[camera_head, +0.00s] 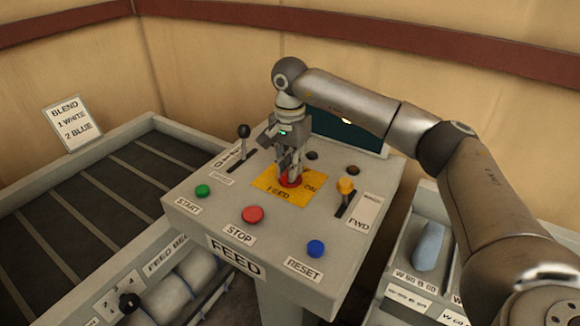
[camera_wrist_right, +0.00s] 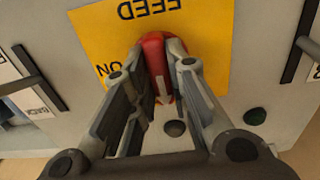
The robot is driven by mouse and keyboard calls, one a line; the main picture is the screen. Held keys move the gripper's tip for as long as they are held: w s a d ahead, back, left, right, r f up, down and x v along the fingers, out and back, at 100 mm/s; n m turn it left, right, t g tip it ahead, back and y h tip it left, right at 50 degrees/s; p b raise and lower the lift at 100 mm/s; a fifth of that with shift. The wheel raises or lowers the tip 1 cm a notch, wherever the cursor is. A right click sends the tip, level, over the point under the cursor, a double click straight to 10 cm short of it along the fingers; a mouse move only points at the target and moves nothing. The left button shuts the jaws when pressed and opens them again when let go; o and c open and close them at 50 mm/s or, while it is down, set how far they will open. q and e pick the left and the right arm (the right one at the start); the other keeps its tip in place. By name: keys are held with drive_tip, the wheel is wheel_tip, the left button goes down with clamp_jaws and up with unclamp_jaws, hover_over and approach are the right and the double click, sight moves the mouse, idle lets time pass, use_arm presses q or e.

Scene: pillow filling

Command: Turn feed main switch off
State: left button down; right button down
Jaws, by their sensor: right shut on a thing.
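The feed main switch is a red rotary handle (camera_wrist_right: 153,46) on a yellow plate (camera_head: 268,182) marked FEED and ON, on the sloped grey console. My right gripper (camera_head: 290,177) points down onto it. In the wrist view my right gripper (camera_wrist_right: 157,62) has one finger on each side of the red handle and is shut on it. The handle, with a white mark near its lower end, lies roughly up and down in that view, and the ON label is to its left. In the head view the fingers hide most of the switch. My left gripper is not in view.
The console (camera_head: 185,209) has a green START button (camera_head: 202,191), a red STOP button (camera_head: 253,214), a blue RESET button (camera_head: 316,248), a black lever (camera_head: 243,137) and a yellow lever (camera_head: 345,187) close by. A conveyor (camera_head: 60,212) is left, bins (camera_head: 400,284) right.

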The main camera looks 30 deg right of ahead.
drive_tip(key=shift+r, duration=0.2)
drive_tip(key=c, duration=1.5)
unclamp_jaws()
drive_tip(key=shift+c, duration=0.2)
drive_tip(key=shift+o, duration=0.8)
drive_tip(key=shift+f, duration=0.1)
wheel_tip(320, 180, up, 12)
